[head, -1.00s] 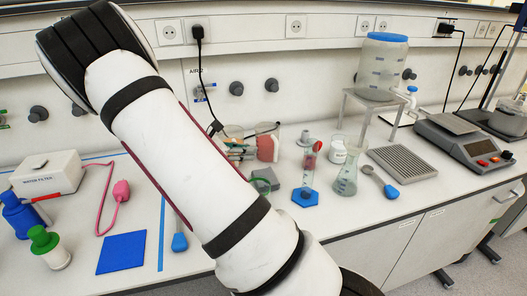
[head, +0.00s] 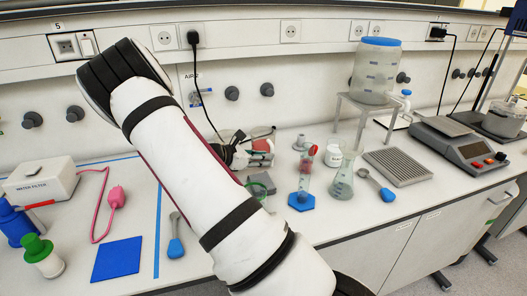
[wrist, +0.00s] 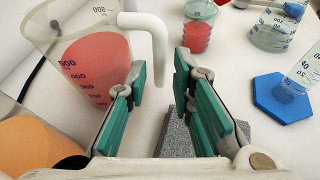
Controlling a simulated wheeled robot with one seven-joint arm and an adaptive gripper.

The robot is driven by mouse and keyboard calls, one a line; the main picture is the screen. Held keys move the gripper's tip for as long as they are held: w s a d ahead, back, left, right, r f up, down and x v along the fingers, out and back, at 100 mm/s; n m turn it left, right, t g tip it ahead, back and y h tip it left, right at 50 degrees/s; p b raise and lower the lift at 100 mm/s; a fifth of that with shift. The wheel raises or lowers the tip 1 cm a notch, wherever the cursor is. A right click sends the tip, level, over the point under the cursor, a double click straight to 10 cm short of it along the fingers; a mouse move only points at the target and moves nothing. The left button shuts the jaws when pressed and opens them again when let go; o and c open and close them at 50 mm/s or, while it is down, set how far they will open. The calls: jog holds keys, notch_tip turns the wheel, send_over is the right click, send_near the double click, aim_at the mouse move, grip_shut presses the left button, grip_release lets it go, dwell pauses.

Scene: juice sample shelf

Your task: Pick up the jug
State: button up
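The jug (wrist: 98,62) is a clear measuring jug with printed volume marks, red liquid inside and a white handle (wrist: 158,45). It stands upright at the left of the wrist view. In the head view its red content (head: 262,146) shows partly, behind my gripper (head: 240,150). In the wrist view my gripper (wrist: 160,78) is open, with green pads on both fingers. The handle appears in the gap between the fingers, and I cannot tell whether they touch it. The jug's lower part is partly hidden by the left finger.
A grey block (wrist: 178,135) lies below the fingers. An orange-filled container (wrist: 30,145) is close at lower left. A small red-filled beaker (wrist: 197,30), a flask (wrist: 272,30) and a cylinder on a blue hexagonal base (wrist: 280,98) stand ahead and right.

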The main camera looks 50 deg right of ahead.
jog(key=x, duration=0.4)
jog(key=shift+d+f, duration=0.15)
jog(key=shift+d, duration=0.05)
grip_shut()
jog(key=shift+r, duration=0.2)
notch_tip(320, 180, up, 10)
jog(key=p, duration=0.3)
jog(key=shift+f+p, duration=0.1)
jog(key=shift+p, duration=0.2)
jog(key=shift+c, duration=1.5)
grip_release()
grip_shut()
